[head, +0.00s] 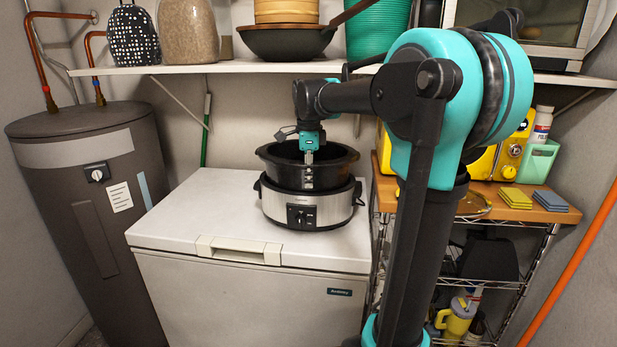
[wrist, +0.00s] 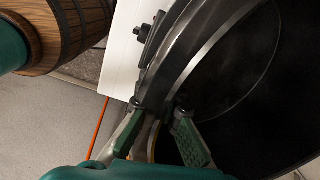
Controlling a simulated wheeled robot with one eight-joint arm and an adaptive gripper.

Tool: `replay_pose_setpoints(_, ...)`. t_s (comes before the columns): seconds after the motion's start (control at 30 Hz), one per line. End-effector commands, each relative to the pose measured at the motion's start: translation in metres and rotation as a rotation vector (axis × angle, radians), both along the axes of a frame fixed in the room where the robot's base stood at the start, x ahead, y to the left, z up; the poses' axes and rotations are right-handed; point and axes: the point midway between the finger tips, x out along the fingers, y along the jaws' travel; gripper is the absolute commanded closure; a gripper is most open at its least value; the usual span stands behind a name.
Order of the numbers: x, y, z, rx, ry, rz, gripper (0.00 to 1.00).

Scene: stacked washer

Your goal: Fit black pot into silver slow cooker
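The black pot (head: 340,177) is a wide, dark, round vessel. It sits high over the silver slow cooker (head: 338,212), with much of its wall showing above the cooker's rim. I cannot tell whether its base is inside the cooker or above it. The cooker stands on the white chest freezer with its dial facing front. The pot's underside is hidden.
The white freezer top (head: 190,215) is clear left of the cooker. A shelf (head: 200,68) holding a wok and baskets hangs above. A dark water heater (head: 85,200) stands left. A wire rack with a wooden top (head: 540,211) stands right, close to my arm.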

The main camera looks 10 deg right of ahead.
Motion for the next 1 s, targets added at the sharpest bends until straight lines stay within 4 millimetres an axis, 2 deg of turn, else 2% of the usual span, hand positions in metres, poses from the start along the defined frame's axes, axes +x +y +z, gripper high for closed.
replay_pose_setpoints(0.43, 0.0, 0.0, -0.013, 0.0, -0.001, 0.0, 1.0)
replay_pose_setpoints(1.0, 0.0, 0.0, 0.004, 0.0, -0.001, 0.0, 1.0)
